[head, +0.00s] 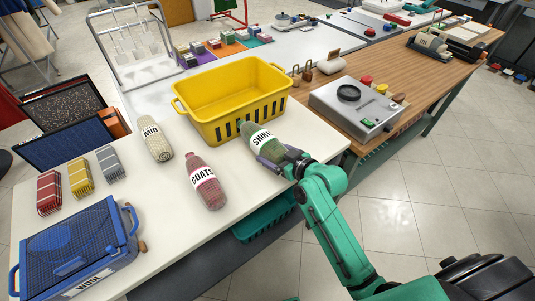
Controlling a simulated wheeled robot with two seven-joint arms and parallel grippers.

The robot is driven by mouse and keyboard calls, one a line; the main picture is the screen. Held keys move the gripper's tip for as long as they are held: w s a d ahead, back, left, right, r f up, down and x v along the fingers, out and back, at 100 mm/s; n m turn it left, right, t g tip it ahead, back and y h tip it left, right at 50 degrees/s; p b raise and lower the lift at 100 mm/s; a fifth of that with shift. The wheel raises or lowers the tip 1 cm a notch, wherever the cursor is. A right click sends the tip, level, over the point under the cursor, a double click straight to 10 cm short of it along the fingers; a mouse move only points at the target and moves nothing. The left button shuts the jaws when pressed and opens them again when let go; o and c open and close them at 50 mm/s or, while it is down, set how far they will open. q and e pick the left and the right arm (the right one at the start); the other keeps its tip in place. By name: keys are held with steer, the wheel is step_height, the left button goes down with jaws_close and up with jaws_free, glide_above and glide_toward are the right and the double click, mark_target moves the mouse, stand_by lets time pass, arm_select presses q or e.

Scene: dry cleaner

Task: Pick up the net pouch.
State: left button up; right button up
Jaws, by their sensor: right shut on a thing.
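A green net pouch (259,136) with a white label reading "SHIRT" is near the right edge of the white table, in front of the yellow basket. My right gripper (274,155) is shut on the lower end of this green pouch. I cannot tell whether the pouch touches the table. A red-pink pouch (206,186) labelled "COATS" lies to its left. A cream pouch (156,138) labelled "MID" lies farther left. My left gripper is not in view.
A yellow basket (190,121) stands just behind the pouches. A blue mesh case (75,250) and several small striped bundles (80,177) are at the left. A grey control box (345,118) stands on the wooden counter (425,82) to the right. The table's front middle is clear.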

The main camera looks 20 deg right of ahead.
steer(key=s+d+b, duration=0.1)
steer(key=s, duration=0.2)
steer(key=s+d+b, duration=0.1)
steer(key=s+d, duration=0.1)
steer(key=s, duration=0.2)
steer(key=s+d+b, duration=0.1)
steer(key=s, duration=0.3)
steer(key=shift+s+d+f, duration=0.1)
steer(key=shift+d, duration=0.1)
steer(key=p+v, duration=0.1)
steer(key=v, duration=0.1)
steer(key=f+p+v, duration=0.1)
steer(key=v, duration=0.1)
steer(key=shift+s, duration=0.2)
steer(key=shift+s+d+f, duration=0.1)
steer(key=shift+s+d, duration=0.15)
